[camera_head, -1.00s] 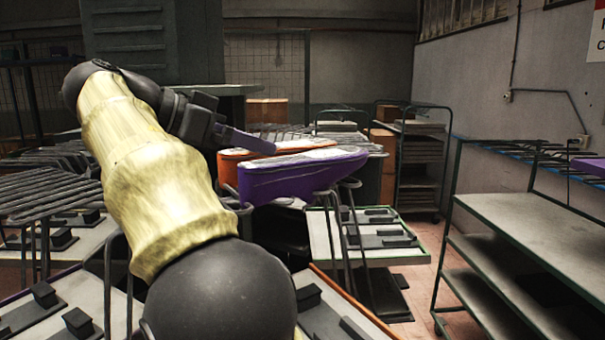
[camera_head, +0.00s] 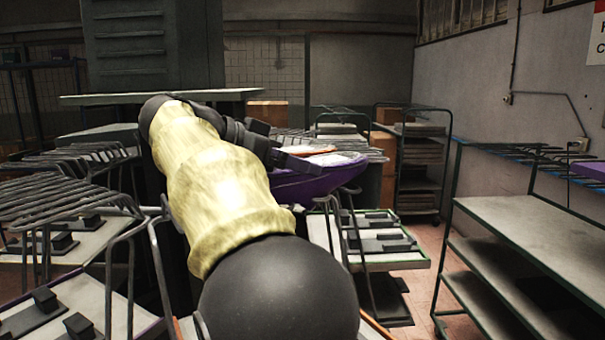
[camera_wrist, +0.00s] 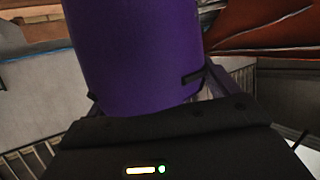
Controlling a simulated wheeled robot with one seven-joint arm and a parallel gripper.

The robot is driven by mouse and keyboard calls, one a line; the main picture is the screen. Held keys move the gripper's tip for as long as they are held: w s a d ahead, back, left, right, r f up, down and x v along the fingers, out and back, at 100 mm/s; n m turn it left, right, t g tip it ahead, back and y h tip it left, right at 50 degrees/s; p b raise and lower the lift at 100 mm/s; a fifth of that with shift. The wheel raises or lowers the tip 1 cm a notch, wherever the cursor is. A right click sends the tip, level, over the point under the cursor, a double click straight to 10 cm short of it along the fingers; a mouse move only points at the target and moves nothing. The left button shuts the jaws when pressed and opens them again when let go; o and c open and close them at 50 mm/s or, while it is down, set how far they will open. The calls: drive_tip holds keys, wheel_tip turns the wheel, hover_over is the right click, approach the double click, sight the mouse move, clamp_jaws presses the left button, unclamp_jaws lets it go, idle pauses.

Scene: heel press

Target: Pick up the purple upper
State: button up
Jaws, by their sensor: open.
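The purple upper (camera_head: 325,178) sits on the rack in the middle of the head view, partly hidden behind my arm. In the wrist view the purple upper (camera_wrist: 135,55) fills the upper middle, right in front of my gripper (camera_wrist: 146,88). My gripper is open, with a dark finger showing at each side of the purple upper. I cannot tell whether the fingers touch it. In the head view my gripper (camera_head: 298,161) is at the purple upper's left part, mostly hidden by my wrist.
An orange upper (camera_wrist: 258,22) lies close to the right of the purple one in the wrist view. Wire racks (camera_head: 65,190) stand at left, and a tray with dark blocks (camera_head: 385,238) is at right. A shelf cart (camera_head: 540,225) stands further right, with open floor before it.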

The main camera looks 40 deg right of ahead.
drive_tip(key=shift+x, duration=0.85)
drive_tip(key=c, duration=1.2)
drive_tip(key=shift+o, duration=0.2)
drive_tip(key=shift+r, duration=0.1)
